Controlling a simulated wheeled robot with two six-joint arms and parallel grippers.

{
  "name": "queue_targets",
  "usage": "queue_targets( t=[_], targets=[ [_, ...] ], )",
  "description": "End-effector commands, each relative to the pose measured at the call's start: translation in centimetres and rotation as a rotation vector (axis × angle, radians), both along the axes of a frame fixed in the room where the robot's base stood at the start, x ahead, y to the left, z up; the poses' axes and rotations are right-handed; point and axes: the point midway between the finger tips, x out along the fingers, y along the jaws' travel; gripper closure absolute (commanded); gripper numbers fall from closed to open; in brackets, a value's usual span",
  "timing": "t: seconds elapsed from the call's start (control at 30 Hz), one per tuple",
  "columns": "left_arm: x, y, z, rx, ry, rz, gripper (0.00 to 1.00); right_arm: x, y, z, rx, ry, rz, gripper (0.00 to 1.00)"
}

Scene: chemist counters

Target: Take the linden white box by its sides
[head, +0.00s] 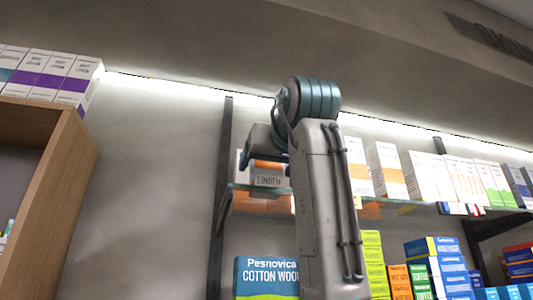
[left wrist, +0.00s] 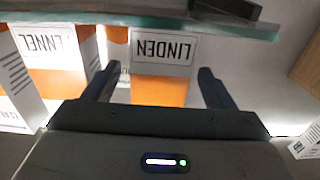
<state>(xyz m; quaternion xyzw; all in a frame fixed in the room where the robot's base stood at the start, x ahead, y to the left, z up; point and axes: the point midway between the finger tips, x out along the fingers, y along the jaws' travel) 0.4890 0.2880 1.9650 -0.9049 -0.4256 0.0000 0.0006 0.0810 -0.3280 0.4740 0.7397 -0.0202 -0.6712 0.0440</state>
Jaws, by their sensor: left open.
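The linden box (left wrist: 163,88) is white and orange with a LINDEN label. It stands on a glass shelf and appears upside down in the left wrist view. In the head view its label (head: 268,181) shows, with its upper part partly covered by my gripper. My left gripper (left wrist: 159,70) is open and empty. In the wrist view its two dark fingers lie either side of the box, with a visible gap at each side. In the head view the gripper (head: 266,160) is at the box's upper front. I cannot tell how far the fingertips reach along its sides.
A similar box marked ENNEL (left wrist: 60,60) stands beside the linden box, close to one finger. A cotton wool pack (head: 266,277) is below. A dark upright (head: 220,190) stands left of the box, with bare wall beyond.

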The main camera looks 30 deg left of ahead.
Motion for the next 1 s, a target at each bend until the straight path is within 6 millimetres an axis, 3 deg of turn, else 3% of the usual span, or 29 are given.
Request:
queue_targets(
  t=[0.33,0.7,0.93,1.0],
  targets=[
    [2.8,2.8,0.8,-0.001,0.002,0.000,0.22,0.0,2.8,3.6,0.030,-0.001,-0.009,0.64],
    [3.3,3.6,0.3,-0.001,0.001,0.000,0.22,0.1,1.5,3.9,0.017,-0.002,-0.005,0.64],
    [3.3,3.5,0.4,-0.001,0.001,-0.001,0.67,0.2,1.5,3.9,0.017,-0.002,-0.005,0.64],
    [3.3,3.5,0.4,0.000,0.000,-0.001,0.72,0.2,1.5,3.9,0.017,-0.002,-0.005,0.64]
  ],
)
